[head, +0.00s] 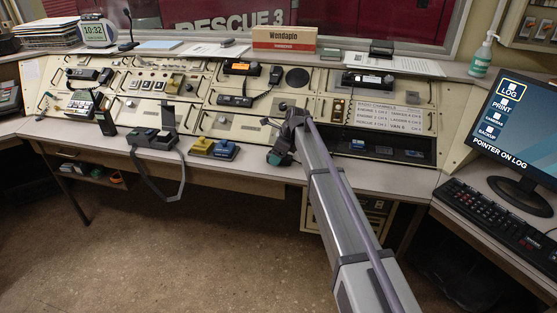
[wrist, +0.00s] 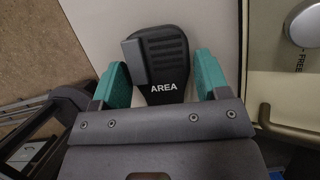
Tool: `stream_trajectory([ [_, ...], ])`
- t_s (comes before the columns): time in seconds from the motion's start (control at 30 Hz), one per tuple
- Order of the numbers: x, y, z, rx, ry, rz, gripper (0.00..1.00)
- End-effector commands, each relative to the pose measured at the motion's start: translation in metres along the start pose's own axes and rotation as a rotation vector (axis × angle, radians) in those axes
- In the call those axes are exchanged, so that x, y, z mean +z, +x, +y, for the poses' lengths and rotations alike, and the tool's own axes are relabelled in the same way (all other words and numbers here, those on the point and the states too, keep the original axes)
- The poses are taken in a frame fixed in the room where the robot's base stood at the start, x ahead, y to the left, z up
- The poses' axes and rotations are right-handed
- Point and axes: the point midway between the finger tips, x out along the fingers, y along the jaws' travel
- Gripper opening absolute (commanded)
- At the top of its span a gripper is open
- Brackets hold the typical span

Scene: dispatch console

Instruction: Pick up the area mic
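The area mic (wrist: 165,58) is a black hand mic with a ribbed face, a grey side key and a white "AREA" label. It lies on the pale desk surface in the wrist view. My gripper (wrist: 159,62) has two green fingers, one on each side of the mic. The fingers stand apart, with a narrow gap showing at the right finger; the left finger is close to the side key. In the head view my gripper (head: 280,156) is low at the desk's front edge, and I cannot make out the mic there.
Yellow (head: 201,146) and blue (head: 225,151) blocks sit left of my gripper. A dark device with a hanging strap (head: 152,137) is further left. The sloped console panel (head: 215,122) rises behind. A keyboard (head: 492,222) and monitor (head: 520,125) are at right.

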Motion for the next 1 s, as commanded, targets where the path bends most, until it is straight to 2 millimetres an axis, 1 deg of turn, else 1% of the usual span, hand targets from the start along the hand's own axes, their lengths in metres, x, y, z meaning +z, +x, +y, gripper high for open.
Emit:
stream_trajectory([
  [0.03, 0.0, 0.0, 0.0, 0.0, 0.0, 0.0, 0.64],
  [0.07, 0.0, 0.0, 0.0, 0.0, 0.0, 0.0, 0.61],
  [0.37, 0.0, 0.0, 0.0, 0.0, 0.0, 0.0, 0.32],
  [0.57, 0.0, 0.0, 0.0, 0.0, 0.0, 0.0, 0.31],
  [0.63, 0.002, -0.004, 0.0, 0.0, 0.0, 0.0, 0.31],
  [0.77, 0.009, -0.022, 0.0, 0.0, 0.0, 0.0, 0.31],
  [1.0, 0.032, -0.077, 0.0, 0.0, 0.0, 0.0, 0.31],
])
